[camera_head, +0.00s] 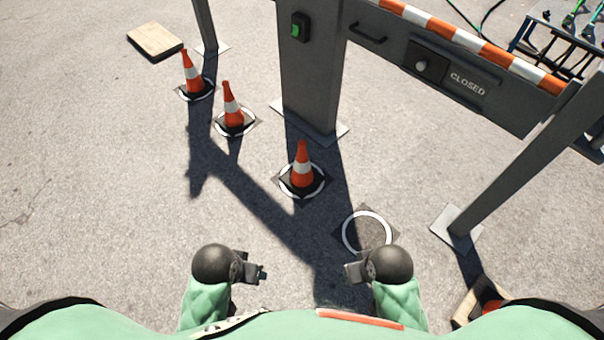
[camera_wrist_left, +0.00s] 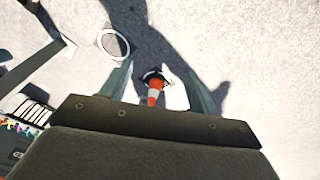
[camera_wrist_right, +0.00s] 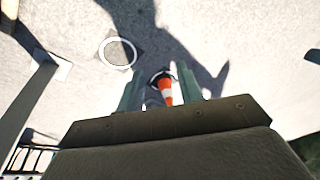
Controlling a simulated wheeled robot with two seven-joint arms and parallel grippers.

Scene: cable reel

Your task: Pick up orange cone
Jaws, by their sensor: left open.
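Three orange cones with white bands stand upright on dark square pads with white rings: the nearest cone (camera_head: 301,166), a middle cone (camera_head: 232,106) and a far cone (camera_head: 192,73). One cone shows beyond the fingers in the left wrist view (camera_wrist_left: 153,93) and in the right wrist view (camera_wrist_right: 166,91). An orange piece (camera_head: 491,306), perhaps another cone, shows partly at the lower right, mostly hidden by my body. My left gripper (camera_head: 262,272) and right gripper (camera_head: 350,270) are open, empty and apart from the cones, on the near side.
An empty white ring (camera_head: 367,232) lies right of the nearest cone. A grey gate post (camera_head: 312,70) stands behind, with a striped "CLOSED" barrier (camera_head: 455,75) and a slanted support (camera_head: 520,160). A wooden board (camera_head: 154,40) lies far left. The left ground is clear.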

